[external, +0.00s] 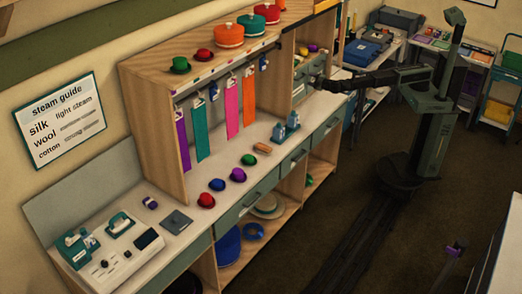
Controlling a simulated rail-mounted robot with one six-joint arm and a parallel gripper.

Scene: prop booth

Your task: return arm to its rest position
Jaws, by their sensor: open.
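My arm (375,80) reaches left from my dark green column, roughly level, toward the right end of the wooden shelf unit. My gripper (318,83) is at the arm's left end, in front of the small compartments at that end. It is small and dark here, and I see nothing held in it. I cannot tell whether it touches the shelf. My column stands on a round base on the dark floor rail (352,240).
Coloured strips hang in the shelf unit (155,120). Side tables (440,42) stand behind my column. The floor between counter and rail is clear.

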